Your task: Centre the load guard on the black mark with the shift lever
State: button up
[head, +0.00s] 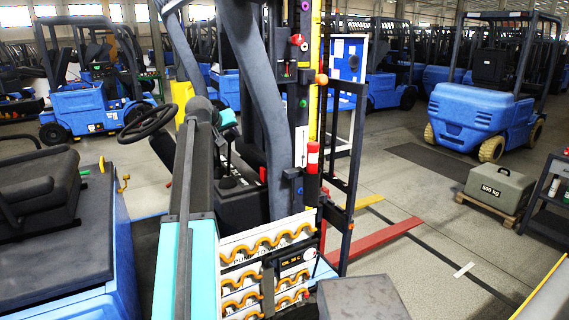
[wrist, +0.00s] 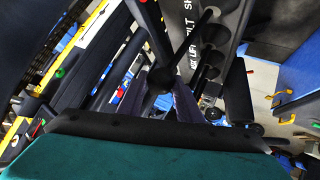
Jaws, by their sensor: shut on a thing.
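In the wrist view my gripper (wrist: 165,92) is shut on a black lever knob (wrist: 162,77), the shift lever as far as I can tell. It stands beside a dark lever panel (wrist: 218,40) with white lettering that reads LIFT and TILT. In the head view the dark load guard frame (head: 350,190) stands at the front of the mast, right of centre, partly hidden by the mast. A black line (head: 440,249) runs along the floor in front of it. I cannot tell whether the guard is centred on a black mark. My gripper is small and unclear in the head view.
The steering wheel (head: 147,124) and seat (head: 40,185) are at left. A grey 500 kg block (head: 497,188) sits on a pallet at right. Blue forklifts (head: 480,110) stand behind.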

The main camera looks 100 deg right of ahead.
dwell(0.4)
jog(key=shift+w+a+r, duration=0.1)
jog(key=shift+w+a, duration=0.15)
jog(key=shift+w, duration=0.25)
jog(key=shift+w+a, duration=0.25)
jog(key=shift+w, duration=0.4)
jog(key=o, duration=0.9)
jog(key=shift+a, duration=0.1)
jog(key=p+v, duration=0.3)
jog(key=v, duration=0.7)
jog(key=shift+p, duration=0.35)
